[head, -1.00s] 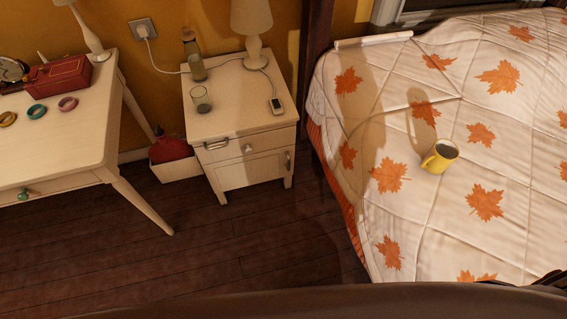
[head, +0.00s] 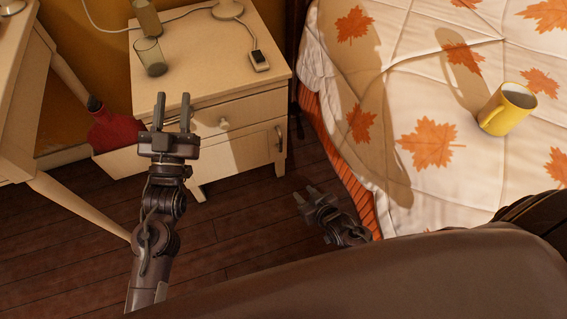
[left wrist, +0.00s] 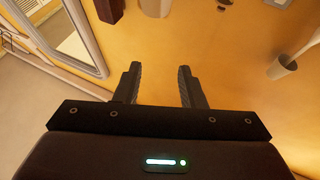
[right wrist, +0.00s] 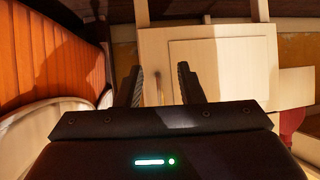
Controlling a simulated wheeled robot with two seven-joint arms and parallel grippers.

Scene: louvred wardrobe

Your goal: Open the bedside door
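The cream bedside cabinet (head: 225,75) stands between the desk and the bed in the head view. Its lower door (head: 245,150) looks closed, with a dark vertical handle (head: 279,140) at its right edge. My left gripper (head: 173,98) is open and empty, in front of the cabinet's left side and hiding part of its front. My right gripper (head: 305,193) is open and empty, low near the bed's side, apart from the cabinet. In the right wrist view the door (right wrist: 218,70) appears upside down, and its handle (right wrist: 157,88) shows between the open fingers.
The bed (head: 400,100) bounds the right; a desk leg (head: 80,205) bounds the left. Bare floor (head: 240,230) lies in front.

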